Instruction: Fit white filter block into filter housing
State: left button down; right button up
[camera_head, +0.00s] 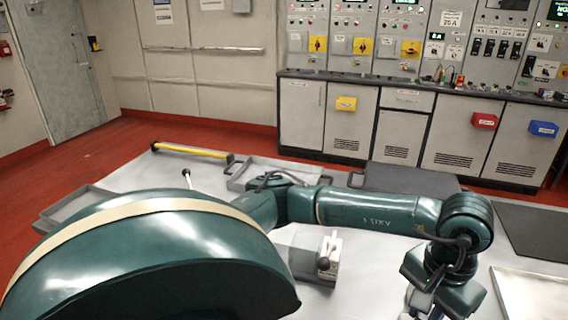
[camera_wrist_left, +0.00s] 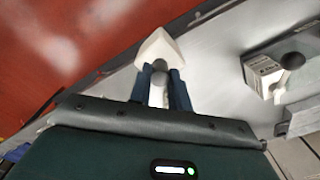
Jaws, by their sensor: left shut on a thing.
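My left gripper (camera_wrist_left: 160,80) is shut on the white filter block (camera_wrist_left: 158,48), whose pointed, angular end sticks out past the dark blue fingertips. In the head view my left arm reaches across to the right and its wrist points down at the bottom edge; the block cannot be made out there. A grey box (camera_head: 306,262) with a pale upright lever and dark knob stands on the table left of the wrist; it may be the filter housing. It also shows at the right of the left wrist view (camera_wrist_left: 265,72), apart from the block. My right gripper is not in view.
The grey table holds a shallow tray (camera_head: 236,184) at the back, a dark flat panel (camera_head: 408,179), a dark mat (camera_head: 535,236) at right and a pale tray (camera_head: 508,302) at front right. A yellow bar (camera_head: 192,151) lies at the back edge. My arm hides much of the table.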

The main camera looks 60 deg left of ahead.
aim_at(305, 262)
jog(key=u, duration=1.95)
jog(key=j+z, duration=0.15)
jog(key=z, duration=1.9)
jog(key=k+j, duration=0.2)
jog(key=j, duration=0.2)
jog(key=k+j+z, duration=0.1)
jog(key=j, duration=0.65)
jog(key=i+j, duration=0.15)
jog(key=j, duration=0.15)
